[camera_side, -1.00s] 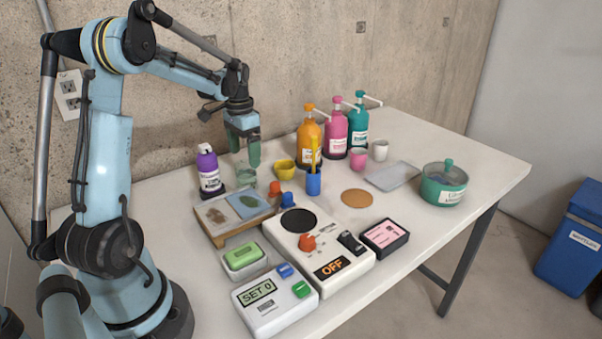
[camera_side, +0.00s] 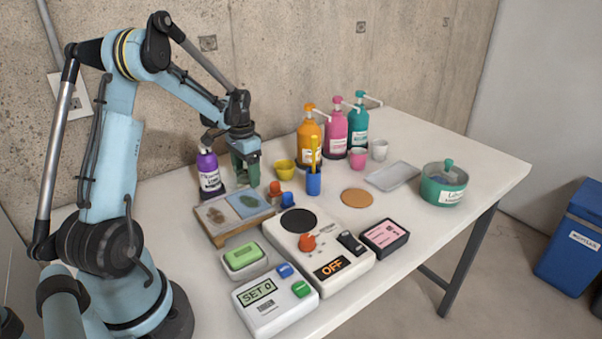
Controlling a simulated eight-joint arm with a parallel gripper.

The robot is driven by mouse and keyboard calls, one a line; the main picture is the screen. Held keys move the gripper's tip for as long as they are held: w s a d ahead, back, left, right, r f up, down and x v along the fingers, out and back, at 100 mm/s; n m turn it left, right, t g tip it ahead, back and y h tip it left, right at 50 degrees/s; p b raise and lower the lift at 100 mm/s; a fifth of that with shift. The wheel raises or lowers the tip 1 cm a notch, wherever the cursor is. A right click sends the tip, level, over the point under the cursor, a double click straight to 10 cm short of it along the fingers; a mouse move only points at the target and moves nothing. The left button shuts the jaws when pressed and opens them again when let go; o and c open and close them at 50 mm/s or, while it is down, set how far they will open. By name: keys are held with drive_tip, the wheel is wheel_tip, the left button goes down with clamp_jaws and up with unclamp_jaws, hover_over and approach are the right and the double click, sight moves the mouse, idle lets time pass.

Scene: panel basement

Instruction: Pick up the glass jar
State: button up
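My gripper (camera_side: 246,173) points down near the back left of the white table, just right of the purple bottle (camera_side: 209,171). It is low, with its fingertips close to the tabletop.
Pump bottles (camera_side: 335,134) stand at the back. A lidded teal pot (camera_side: 443,186) is at the right. The table's right front is clear.

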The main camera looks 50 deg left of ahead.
drive_tip(key=c, duration=0.9)
drive_tip(key=shift+r, duration=0.15)
drive_tip(key=shift+r, duration=1.4)
drive_tip(key=shift+w+d+r, duration=0.3)
drive_tip(key=shift+d+r, duration=1)
drive_tip(key=shift+d, duration=0.6)
drive_tip(key=shift+w+d+r, duration=0.25)
drive_tip(key=shift+d+r, duration=1.05)
drive_tip(key=shift+d, duration=0.6)
drive_tip(key=shift+w+d+r, duration=0.3)
drive_tip(key=shift+d+r, duration=1)
drive_tip(key=shift+d, duration=0.6)
